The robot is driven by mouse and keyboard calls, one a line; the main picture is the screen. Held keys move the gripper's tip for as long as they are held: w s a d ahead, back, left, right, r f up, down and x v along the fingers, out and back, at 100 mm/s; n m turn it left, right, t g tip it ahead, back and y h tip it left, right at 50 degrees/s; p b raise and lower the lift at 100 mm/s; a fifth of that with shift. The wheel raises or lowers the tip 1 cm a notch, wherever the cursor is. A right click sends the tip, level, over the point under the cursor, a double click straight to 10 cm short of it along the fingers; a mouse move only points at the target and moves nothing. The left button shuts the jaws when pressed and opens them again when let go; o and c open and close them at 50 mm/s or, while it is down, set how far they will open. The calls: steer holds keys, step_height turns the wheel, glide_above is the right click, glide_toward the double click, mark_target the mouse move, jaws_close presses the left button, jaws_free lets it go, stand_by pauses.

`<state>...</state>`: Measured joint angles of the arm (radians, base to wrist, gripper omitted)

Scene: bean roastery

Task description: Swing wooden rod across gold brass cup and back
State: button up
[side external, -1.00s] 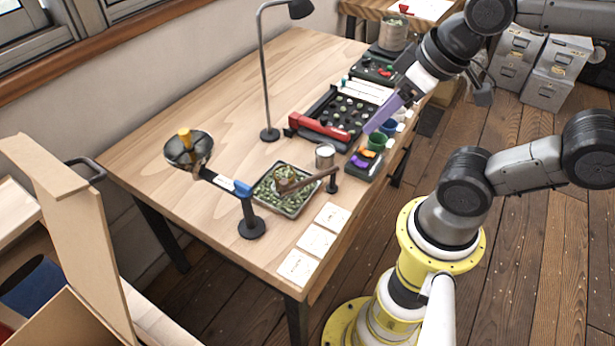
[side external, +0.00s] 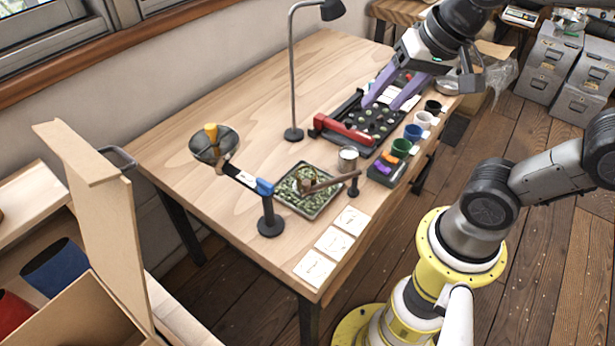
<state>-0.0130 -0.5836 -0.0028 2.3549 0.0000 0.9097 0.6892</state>
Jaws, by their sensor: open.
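The wooden rod (side external: 329,184) is a brown bar running from a short black post (side external: 353,184) at the table's front edge, leftward over a square tray (side external: 325,208) of green beans. A small brownish cup-like thing (side external: 305,184), perhaps the gold brass cup, is at the rod's left end over the tray. It is too small to tell whether they touch. My gripper (side external: 381,106), with two purple fingers spread apart, is open and empty. It is above the dark bean board, up and to the right of the rod.
A silvery can (side external: 348,158) stands just behind the rod. Small cups, including a green one (side external: 401,147), line the right edge. A bowl on a stand (side external: 214,150) and a lamp (side external: 293,100) stand left. Cards (side external: 333,241) lie in front.

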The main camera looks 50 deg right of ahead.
steer(key=w+a+f+m+g, duration=0.25)
steer(key=w+m, duration=0.25)
steer(key=w, duration=0.4)
steer(key=m+g, duration=0.1)
steer(key=g, duration=0.2)
glide_toward(306, 182)
step_height(306, 182, down, 9)
steer(key=shift+r, duration=0.15)
jaws_close()
stand_by(0.9)
